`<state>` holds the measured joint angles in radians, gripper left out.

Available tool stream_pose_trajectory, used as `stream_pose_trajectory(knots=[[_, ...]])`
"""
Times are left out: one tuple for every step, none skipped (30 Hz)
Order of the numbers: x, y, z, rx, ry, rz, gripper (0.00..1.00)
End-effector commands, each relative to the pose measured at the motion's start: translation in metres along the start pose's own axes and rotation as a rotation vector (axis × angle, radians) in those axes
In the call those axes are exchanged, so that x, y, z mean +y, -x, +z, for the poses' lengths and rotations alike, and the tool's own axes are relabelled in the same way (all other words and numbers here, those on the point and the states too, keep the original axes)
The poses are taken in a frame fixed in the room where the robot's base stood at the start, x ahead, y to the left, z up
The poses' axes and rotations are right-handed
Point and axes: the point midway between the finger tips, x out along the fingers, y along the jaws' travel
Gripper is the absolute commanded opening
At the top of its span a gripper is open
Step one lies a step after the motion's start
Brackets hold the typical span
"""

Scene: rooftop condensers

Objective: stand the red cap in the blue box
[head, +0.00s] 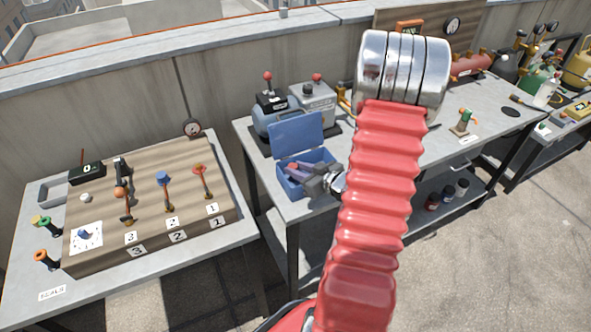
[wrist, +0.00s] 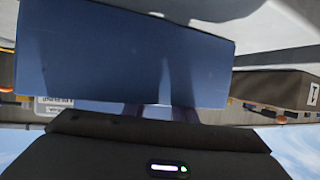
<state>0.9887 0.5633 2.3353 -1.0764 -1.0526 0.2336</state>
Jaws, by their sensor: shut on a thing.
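The blue box (head: 291,186) stands on the middle bench with its lid (head: 297,135) open and tilted back. My gripper (head: 302,172) is down at the box, its fingers over the opening and inside the rim. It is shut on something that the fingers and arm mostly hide. A small dull reddish patch shows at the fingertips, and I take it for the red cap; whether it touches the box floor cannot be told. In the wrist view the blue lid (wrist: 125,50) fills much of the picture, with my gripper's fingers (wrist: 158,110) dark below it.
Grey machines with red knobs (head: 313,100) stand right behind the lid. A wooden panel with levers and numbers (head: 150,205) lies on the left bench. A small green stand (head: 463,121) is on the bench to the right. My red arm hides part of the bench.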

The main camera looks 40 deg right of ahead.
Motion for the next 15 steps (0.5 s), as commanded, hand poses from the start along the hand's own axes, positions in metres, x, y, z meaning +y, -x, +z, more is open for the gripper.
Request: stream_pose_trajectory(knots=[[0.000,-0.001,0.002,-0.003,-0.001,0.000,0.04],[0.000,-0.001,0.003,-0.003,-0.001,0.000,0.04],[0.000,-0.001,0.004,-0.003,-0.001,0.000,0.04],[0.000,-0.001,0.005,-0.004,-0.001,0.000,0.04],[0.000,-0.002,0.005,-0.004,-0.001,0.000,0.04],[0.000,-0.002,0.007,-0.005,-0.001,0.000,0.04],[0.000,-0.002,0.007,-0.006,-0.002,0.000,0.04],[-0.001,-0.002,0.008,-0.006,-0.002,0.000,0.04],[-0.001,-0.003,0.010,-0.008,-0.002,0.000,0.04],[-0.001,-0.003,0.011,-0.009,-0.002,0.000,0.04],[-0.001,-0.003,0.011,-0.009,-0.002,0.000,0.04],[-0.001,-0.003,0.012,-0.010,-0.002,-0.001,0.04],[-0.001,-0.003,0.012,-0.011,-0.002,-0.001,0.04],[-0.001,-0.003,0.012,-0.011,-0.003,-0.001,0.26],[-0.002,-0.003,0.013,-0.012,-0.003,-0.001,0.29]])
